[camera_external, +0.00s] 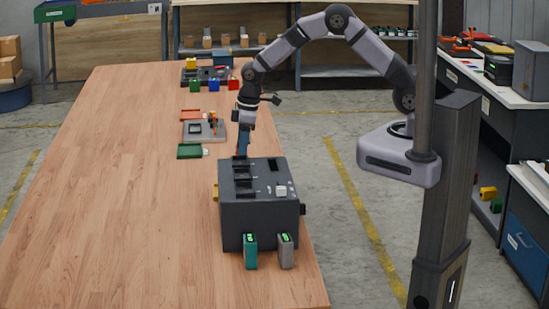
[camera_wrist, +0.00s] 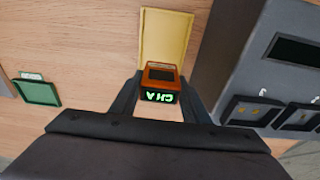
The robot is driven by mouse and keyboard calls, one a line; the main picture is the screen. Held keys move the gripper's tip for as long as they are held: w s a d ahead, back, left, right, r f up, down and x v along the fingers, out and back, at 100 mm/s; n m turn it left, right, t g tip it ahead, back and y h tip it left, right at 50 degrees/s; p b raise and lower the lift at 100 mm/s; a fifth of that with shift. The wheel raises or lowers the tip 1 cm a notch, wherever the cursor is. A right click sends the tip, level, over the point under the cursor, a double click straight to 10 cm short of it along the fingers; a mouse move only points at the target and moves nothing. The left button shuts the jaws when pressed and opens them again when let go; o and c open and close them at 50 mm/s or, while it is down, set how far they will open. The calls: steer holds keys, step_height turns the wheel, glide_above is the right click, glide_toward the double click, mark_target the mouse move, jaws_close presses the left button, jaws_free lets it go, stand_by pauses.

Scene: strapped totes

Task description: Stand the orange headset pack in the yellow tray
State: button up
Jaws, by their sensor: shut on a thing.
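The orange headset pack (camera_wrist: 161,74) is between the two fingers of my gripper (camera_wrist: 160,98) in the wrist view, with a dark window on top and a lit green display facing the camera. My gripper is shut on it. The yellow tray (camera_wrist: 165,32) lies just beyond the pack in the wrist view; the pack overlaps its near edge there, and I cannot tell whether they touch. In the external view, a bit of the yellow tray (camera_external: 215,192) shows at the left of the dark box. My gripper (camera_external: 241,151) is behind that box, and the pack is hidden.
The large dark charger box (camera_external: 260,225) with slots stands close by; it fills the wrist view's right side (camera_wrist: 255,75). A teal pack (camera_external: 250,252) and a grey pack (camera_external: 286,252) stand before it. A green tray (camera_external: 190,151) lies behind. The table's left is clear.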

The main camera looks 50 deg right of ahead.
steer(key=shift+f, duration=0.1)
steer(key=shift+f+b, duration=1.35)
steer(key=shift+f, duration=0.3)
steer(key=shift+f+b, duration=0.5)
steer(key=shift+f, duration=0.4)
stand_by(0.8)
steer(key=shift+f, duration=0.35)
steer(key=shift+f+b, duration=0.3)
steer(key=shift+b, duration=0.1)
steer(key=o, duration=1.7)
steer(key=shift+s, duration=0.1)
steer(key=shift+o, duration=0.2)
steer(key=shift+r, duration=0.1)
